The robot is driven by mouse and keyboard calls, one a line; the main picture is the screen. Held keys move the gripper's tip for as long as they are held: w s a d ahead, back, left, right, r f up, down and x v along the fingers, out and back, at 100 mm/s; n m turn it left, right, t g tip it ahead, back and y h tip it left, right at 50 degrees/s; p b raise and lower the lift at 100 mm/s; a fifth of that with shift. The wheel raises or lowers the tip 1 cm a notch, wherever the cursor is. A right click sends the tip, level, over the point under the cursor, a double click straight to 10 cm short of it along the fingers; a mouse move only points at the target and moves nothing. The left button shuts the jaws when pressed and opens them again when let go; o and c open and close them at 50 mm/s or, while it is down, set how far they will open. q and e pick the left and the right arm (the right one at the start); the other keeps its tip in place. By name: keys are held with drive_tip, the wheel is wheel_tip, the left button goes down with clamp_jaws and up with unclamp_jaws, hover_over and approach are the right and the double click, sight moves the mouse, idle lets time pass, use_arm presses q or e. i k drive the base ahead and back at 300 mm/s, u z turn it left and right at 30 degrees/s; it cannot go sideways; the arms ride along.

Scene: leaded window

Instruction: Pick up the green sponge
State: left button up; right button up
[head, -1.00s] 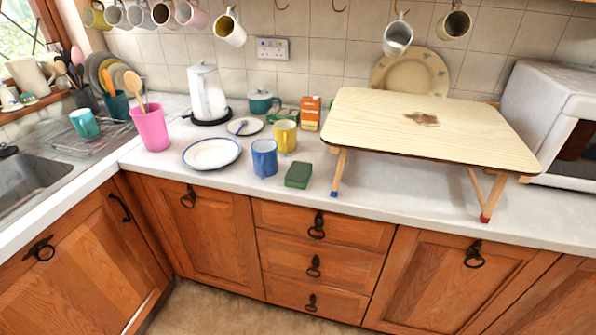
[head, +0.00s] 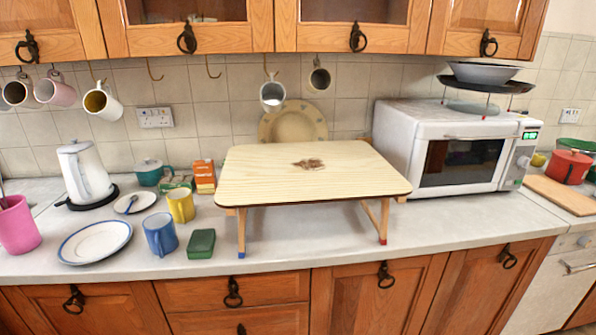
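The green sponge (head: 201,244) is a small dark green block in the head view. It lies flat on the pale countertop near the front edge. It sits right of the blue mug (head: 160,234) and left of the wooden folding table's front left leg. Nothing covers it. Neither of my grippers shows in the head view.
The folding table (head: 310,180) stands on the counter right of the sponge. A yellow mug (head: 181,206), a white plate (head: 95,242), a kettle (head: 86,172) and a pink cup (head: 17,226) stand to the left. A microwave (head: 450,150) is at right. Cupboards (head: 210,25) hang above.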

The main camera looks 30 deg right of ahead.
sight(200, 245)
drive_tip(key=k, duration=0.5)
drive_tip(key=z, duration=1.35)
drive_tip(key=i, duration=1.25)
drive_tip(key=u, duration=2.25)
